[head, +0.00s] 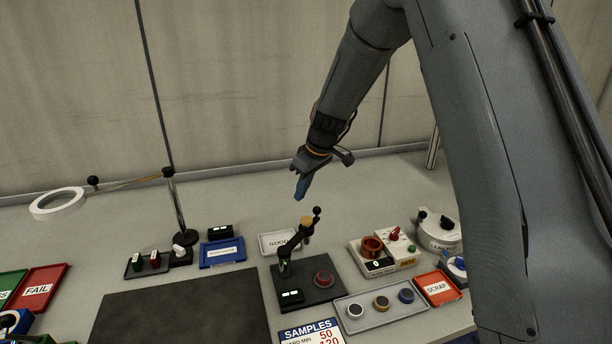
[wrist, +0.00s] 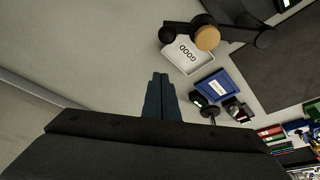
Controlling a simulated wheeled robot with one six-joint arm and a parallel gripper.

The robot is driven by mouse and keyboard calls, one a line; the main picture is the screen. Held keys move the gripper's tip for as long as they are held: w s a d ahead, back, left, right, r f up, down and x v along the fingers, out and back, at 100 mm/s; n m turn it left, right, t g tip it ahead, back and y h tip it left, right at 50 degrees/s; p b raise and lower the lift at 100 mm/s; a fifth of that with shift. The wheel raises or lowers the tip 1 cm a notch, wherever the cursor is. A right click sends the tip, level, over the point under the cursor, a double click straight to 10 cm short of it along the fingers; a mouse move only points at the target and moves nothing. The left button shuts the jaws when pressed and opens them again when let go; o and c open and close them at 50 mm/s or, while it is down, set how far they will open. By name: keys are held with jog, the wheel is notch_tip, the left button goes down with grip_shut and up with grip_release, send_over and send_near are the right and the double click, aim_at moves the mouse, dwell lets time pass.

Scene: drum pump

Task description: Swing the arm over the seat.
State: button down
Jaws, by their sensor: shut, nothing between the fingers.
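The swing arm (head: 297,237) is a black bar on a short post on a dark base plate (head: 310,294). It points toward the back, with a tan disc and a black ball knob at its far end. The seat, a red-rimmed round part (head: 323,277), sits on the plate to the right of the post, with the arm not over it. My gripper (head: 299,196) is shut and empty, above and behind the knob, apart from it. In the wrist view, my blue fingers (wrist: 160,78) are together, below the arm's knob end (wrist: 168,35) in the picture.
A white GOOD tray (head: 270,243) lies behind the plate, beside a blue tray (head: 222,252). To the right are a unit with a copper-coloured ring (head: 371,246), a grey tray of rings (head: 381,314) and a red SCRAP tray (head: 437,288). A magnifier stand (head: 180,212) rises at left.

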jog(key=s+d+p, duration=0.1)
jog(key=s+d+f+p, duration=0.1)
jog(key=d, duration=0.1)
jog(key=shift+s+f, duration=0.1)
jog(key=shift+s, duration=0.25)
